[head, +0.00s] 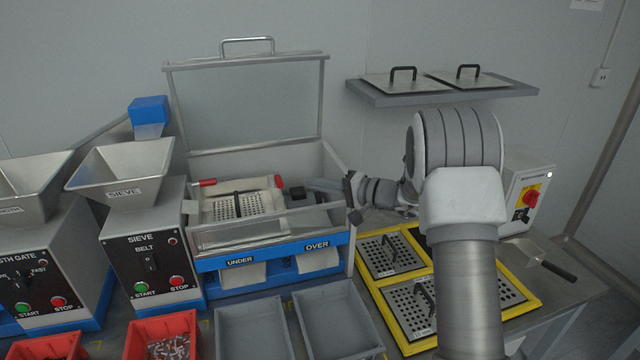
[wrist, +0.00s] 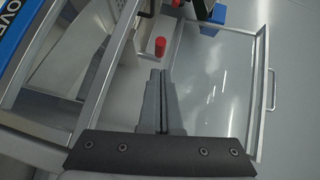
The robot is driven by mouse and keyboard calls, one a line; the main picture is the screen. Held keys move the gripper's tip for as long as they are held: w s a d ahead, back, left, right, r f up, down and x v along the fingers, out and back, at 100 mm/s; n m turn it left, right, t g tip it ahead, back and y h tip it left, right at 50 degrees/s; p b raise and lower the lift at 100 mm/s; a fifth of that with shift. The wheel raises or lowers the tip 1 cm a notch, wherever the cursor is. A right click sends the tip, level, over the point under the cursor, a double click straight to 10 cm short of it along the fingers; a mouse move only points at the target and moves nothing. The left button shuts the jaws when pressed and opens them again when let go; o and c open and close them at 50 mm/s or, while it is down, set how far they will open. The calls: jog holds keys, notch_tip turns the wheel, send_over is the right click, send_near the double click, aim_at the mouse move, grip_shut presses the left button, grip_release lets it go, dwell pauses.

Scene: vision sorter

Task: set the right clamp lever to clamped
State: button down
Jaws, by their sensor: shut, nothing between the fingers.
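The right clamp lever (head: 279,181) has a red grip and sits at the right end of the screen deck inside the sieve machine. Its grip stands up at a steep angle. In the wrist view its red grip (wrist: 160,46) lies just beyond my fingertips, with a small gap seen in the picture. My gripper (head: 312,184) reaches into the machine from the right, to the right of the lever. Its two fingers (wrist: 160,74) are together and empty. The left clamp lever (head: 208,182), also red, lies nearly flat at the deck's left end.
The machine's clear lid (head: 250,100) stands open behind the deck. The front rail (head: 270,228) and right side wall border the space around my gripper. A yellow-framed rack (head: 393,318) of perforated screens is at right. A shelf (head: 440,93) holds two handled plates.

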jog(key=r+x, duration=0.1)
jog(key=x, duration=0.5)
jog(key=shift+a+f, duration=0.2)
jog(key=shift+f, duration=0.35)
